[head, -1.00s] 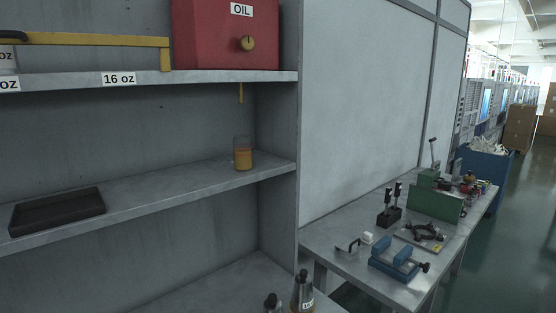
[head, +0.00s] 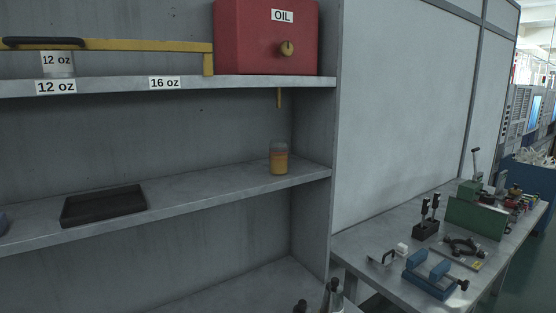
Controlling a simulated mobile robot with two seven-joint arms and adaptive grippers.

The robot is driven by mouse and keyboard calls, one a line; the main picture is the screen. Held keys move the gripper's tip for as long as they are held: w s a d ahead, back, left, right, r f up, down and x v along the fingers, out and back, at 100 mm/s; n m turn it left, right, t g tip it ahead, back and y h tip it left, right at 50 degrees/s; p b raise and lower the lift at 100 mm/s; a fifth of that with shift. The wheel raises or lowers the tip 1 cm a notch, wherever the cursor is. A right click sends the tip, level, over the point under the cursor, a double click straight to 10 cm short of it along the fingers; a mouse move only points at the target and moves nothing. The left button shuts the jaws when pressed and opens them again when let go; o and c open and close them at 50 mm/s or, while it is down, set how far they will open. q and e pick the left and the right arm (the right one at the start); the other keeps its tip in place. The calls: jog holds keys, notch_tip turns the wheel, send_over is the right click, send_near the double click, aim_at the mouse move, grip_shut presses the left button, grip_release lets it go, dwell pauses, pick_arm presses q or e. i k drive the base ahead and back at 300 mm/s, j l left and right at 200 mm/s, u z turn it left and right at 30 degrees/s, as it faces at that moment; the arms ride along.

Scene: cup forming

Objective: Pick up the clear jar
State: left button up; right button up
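The clear jar (head: 279,158) stands upright on the middle shelf (head: 215,194), near its right end. It holds an orange-yellow liquid, with a clear empty part above. Neither of my grippers can be made out clearly in the head view. Dark tips at the bottom edge are cut off and too little shows to identify them.
A red OIL box (head: 267,38) and a yellow bar with a black handle (head: 130,45) are on the upper shelf (head: 215,83). A black tray (head: 104,206) lies left of the jar, with bare shelf between. A workbench (head: 372,246) with a blue vise (head: 429,277) stands at right.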

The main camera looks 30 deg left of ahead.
aim_at(279, 151)
jog(key=i+l, duration=0.6)
jog(key=i, duration=0.25)
